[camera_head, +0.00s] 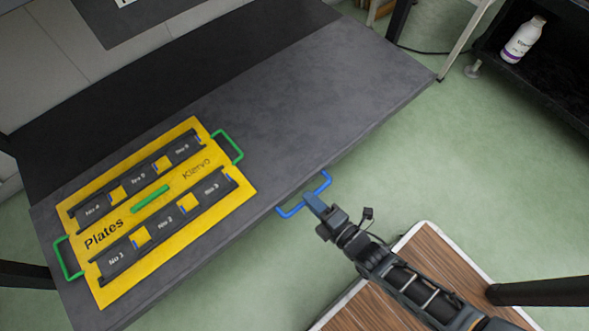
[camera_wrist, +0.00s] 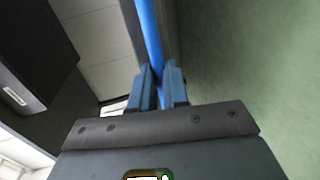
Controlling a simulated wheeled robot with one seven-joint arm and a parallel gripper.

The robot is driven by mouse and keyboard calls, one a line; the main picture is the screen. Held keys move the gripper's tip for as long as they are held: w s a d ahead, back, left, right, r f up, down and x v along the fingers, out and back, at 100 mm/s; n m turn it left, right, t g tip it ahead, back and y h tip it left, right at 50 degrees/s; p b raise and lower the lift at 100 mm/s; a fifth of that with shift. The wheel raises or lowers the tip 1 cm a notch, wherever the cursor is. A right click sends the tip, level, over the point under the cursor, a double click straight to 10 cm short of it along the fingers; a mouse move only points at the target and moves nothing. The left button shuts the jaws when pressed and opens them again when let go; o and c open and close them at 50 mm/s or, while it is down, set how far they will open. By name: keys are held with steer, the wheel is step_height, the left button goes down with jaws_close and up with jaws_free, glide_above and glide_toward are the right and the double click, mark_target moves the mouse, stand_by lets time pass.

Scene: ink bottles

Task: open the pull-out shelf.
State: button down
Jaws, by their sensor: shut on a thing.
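A blue handle (camera_head: 290,211) stands out from the front edge of the dark grey table-like surface (camera_head: 310,95). My gripper (camera_head: 316,204) has its fingers shut on the bar of this handle, near its middle. In the wrist view the blue handle (camera_wrist: 149,30) runs down between the two blue fingers of my gripper (camera_wrist: 160,78). The shelf's body cannot be told apart clearly from the surface behind the handle, so how far it is out is unclear.
A yellow plate board (camera_head: 160,257) with green handles and black labelled strips lies on the grey surface at left. A wooden-topped platform (camera_head: 440,270) is at lower right. A white bottle (camera_head: 522,40) stands in a black unit at upper right. Green floor between is clear.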

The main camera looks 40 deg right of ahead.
steer(key=f+v, duration=0.1)
steer(key=v, duration=0.6)
steer(key=shift+s+f, duration=0.3)
steer(key=shift+s, duration=0.2)
steer(key=c, duration=1.1)
jaws_free()
steer(key=shift+r, duration=0.1)
steer(key=p+v, duration=0.1)
steer(key=v, duration=0.6)
steer(key=shift+s+p, duration=0.35)
steer(key=shift+p, duration=0.05)
